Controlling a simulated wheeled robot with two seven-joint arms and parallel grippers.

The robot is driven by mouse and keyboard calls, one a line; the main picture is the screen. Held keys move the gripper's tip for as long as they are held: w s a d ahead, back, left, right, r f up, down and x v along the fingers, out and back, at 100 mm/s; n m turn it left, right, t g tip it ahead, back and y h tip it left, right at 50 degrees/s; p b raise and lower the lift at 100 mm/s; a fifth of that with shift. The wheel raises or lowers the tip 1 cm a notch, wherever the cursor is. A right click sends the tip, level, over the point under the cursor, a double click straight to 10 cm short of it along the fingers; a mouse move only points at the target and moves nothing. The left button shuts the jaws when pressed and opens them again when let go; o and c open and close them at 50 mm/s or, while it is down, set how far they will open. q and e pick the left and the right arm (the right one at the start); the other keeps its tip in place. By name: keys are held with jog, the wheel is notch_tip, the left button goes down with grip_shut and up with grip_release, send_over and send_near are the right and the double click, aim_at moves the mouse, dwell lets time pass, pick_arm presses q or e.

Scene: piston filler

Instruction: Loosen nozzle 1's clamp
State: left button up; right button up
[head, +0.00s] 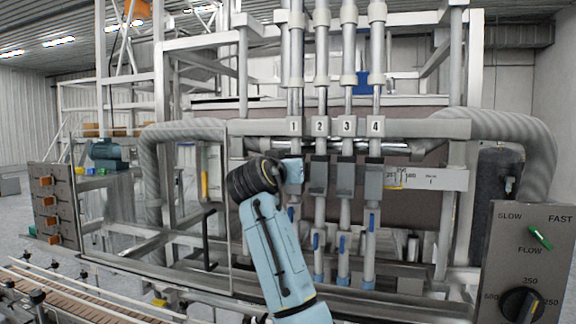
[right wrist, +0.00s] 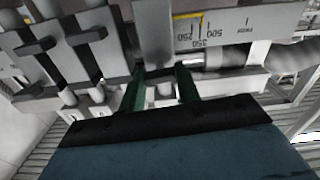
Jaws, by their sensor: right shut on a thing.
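Nozzle 1 (head: 295,80), under the label 1, is the leftmost of the row of upright nozzles. My right gripper (head: 293,165) is at its clamp height and covers most of the clamp in the head view. In the right wrist view, the two dark green fingers of my right gripper (right wrist: 162,88) reach to a grey block, nozzle 1's clamp (right wrist: 155,45), and are shut on it. The exact contact is partly hidden. The grey clamp blocks of nozzle 2 (head: 318,176), nozzle 3 (head: 345,178) and nozzle 4 (head: 373,181) stand to the right. My left gripper is not in view.
A scale plate (head: 425,179) is fixed right of nozzle 4. A control panel (head: 515,270) with a green switch and a dial stands at the right front. A thick grey hose (head: 540,165) bends down behind it. A conveyor (head: 75,300) runs along the lower left.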

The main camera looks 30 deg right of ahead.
jog(key=shift+n+p, duration=4.25)
jog(key=shift+n, duration=4.15)
jog(key=o, duration=1)
